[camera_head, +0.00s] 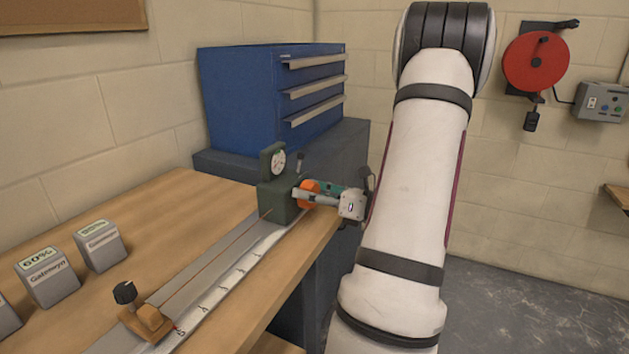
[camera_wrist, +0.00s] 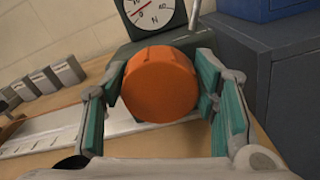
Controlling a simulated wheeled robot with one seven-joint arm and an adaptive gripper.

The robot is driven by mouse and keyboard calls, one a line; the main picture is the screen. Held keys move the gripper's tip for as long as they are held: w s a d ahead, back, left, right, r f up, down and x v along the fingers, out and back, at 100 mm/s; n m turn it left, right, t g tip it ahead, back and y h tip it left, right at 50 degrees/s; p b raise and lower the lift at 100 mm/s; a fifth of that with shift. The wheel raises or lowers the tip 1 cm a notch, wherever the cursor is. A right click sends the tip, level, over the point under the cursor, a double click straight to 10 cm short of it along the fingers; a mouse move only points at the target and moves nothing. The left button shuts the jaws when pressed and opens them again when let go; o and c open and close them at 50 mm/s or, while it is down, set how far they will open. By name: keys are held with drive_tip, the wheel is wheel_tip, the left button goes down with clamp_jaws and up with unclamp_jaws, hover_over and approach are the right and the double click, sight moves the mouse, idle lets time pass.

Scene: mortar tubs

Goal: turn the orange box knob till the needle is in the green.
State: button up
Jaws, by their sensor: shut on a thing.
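The orange knob (camera_head: 307,193) is on the side of a dark green box (camera_head: 277,200) at the far end of a metal track on the bench. My gripper (camera_head: 316,195) is shut on the knob from the right. In the wrist view the knob (camera_wrist: 160,84) sits between my two green-padded fingers (camera_wrist: 165,95). A white dial (camera_head: 278,162) stands on top of the box. In the wrist view the dial (camera_wrist: 155,10) shows an "N", a "60" and a red needle, but its top is cut off. I see no green zone in the part that shows.
A metal track (camera_head: 215,285) with a taut cord runs along the wooden bench (camera_head: 170,215) to a wooden block with a black knob (camera_head: 146,318). Several grey weights (camera_head: 100,246) stand at left. A blue drawer cabinet (camera_head: 240,95) is behind the box. A thin lever (camera_head: 299,162) rises beside the dial.

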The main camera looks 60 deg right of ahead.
drive_tip(key=m+p, duration=0.3)
drive_tip(key=p, duration=0.2)
drive_tip(key=shift+s+d+r+m, duration=0.1)
drive_tip(key=shift+r+m, duration=0.1)
drive_tip(key=shift+m, duration=0.2)
drive_tip(key=m+p, duration=0.4)
drive_tip(key=p, duration=0.1)
drive_tip(key=shift+d+f+m, duration=0.1)
drive_tip(key=shift+f+m, duration=0.1)
drive_tip(key=shift+m, duration=0.1)
drive_tip(key=m+p, duration=0.3)
drive_tip(key=m, duration=0.1)
drive_tip(key=shift+f, duration=0.15)
drive_tip(key=shift+d+f+m+p, duration=0.15)
drive_tip(key=shift+m+p, duration=0.8)
drive_tip(key=shift+m, duration=0.75)
drive_tip(key=shift+f, duration=0.1)
drive_tip(key=o, duration=1.1)
drive_tip(key=shift+o, duration=0.2)
